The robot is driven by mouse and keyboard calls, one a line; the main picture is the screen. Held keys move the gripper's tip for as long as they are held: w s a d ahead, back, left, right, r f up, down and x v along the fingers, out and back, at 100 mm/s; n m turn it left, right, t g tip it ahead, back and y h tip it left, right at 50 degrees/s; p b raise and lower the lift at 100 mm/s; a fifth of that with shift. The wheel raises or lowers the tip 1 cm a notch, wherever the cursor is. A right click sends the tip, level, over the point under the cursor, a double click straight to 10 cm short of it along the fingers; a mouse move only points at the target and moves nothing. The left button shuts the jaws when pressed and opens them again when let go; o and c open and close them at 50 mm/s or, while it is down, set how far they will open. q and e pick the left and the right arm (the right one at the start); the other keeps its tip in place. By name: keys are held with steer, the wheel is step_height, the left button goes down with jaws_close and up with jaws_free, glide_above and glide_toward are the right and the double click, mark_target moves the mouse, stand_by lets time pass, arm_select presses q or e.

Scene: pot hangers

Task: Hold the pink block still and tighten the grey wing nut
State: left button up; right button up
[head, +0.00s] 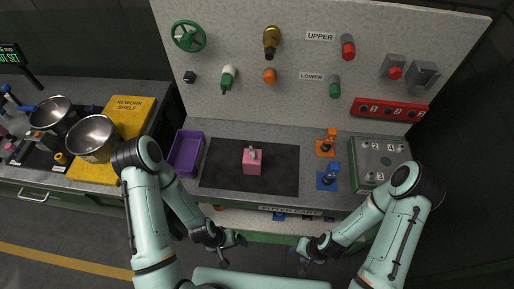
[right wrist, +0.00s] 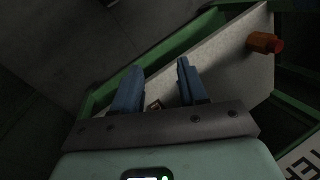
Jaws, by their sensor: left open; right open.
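The pink block (head: 252,167) stands on the dark mat (head: 220,178) in the middle of the bench. The small grey wing nut (head: 253,152) shows on top of it; how tight it sits I cannot tell. My left gripper (head: 233,241) is open and empty, low in front of the bench and apart from the block. My right gripper (head: 304,252) is open and empty, also low in front of the bench, right of the left one. Its two blue fingers show apart in the right wrist view (right wrist: 158,88), with nothing clearly between them.
A purple tray (head: 186,153) stands left of the mat. Orange (head: 327,142) and blue (head: 328,177) holders and a grey numbered box (head: 380,160) stand right of it. The panel behind carries a green wheel (head: 188,36) and several fittings.

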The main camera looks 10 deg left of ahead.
steer(key=shift+s+r, duration=0.1)
steer(key=shift+s, duration=0.5)
steer(key=o, duration=0.5)
steer(key=shift+s+a, duration=0.1)
steer(key=shift+s, duration=0.05)
steer(key=shift+o, duration=1.3)
steer(key=shift+w+r, duration=0.15)
steer(key=shift+w, duration=0.15)
steer(key=w+a+r+m+g+y, duration=0.1)
steer(key=w+r+m+y, duration=0.4)
steer(key=r, duration=0.7)
steer(key=w+r+m+g, duration=0.25)
steer(key=w+r, duration=0.35)
steer(key=r, duration=0.5)
steer(key=m+t+y, duration=0.3)
steer(key=m, duration=0.3)
glide_toward(255, 162)
steer(key=f, duration=0.2)
steer(key=w+f, duration=0.1)
steer(key=f, duration=0.1)
steer(key=shift+w+d+b, duration=0.1)
steer(key=shift+d+b, duration=0.1)
steer(key=shift+b, duration=0.1)
steer(key=shift+w+a+f+m+t, duration=0.25)
steer(key=shift+w+a+m, duration=0.1)
steer(key=shift+a, duration=0.1)
steer(key=shift+x, duration=4.7)
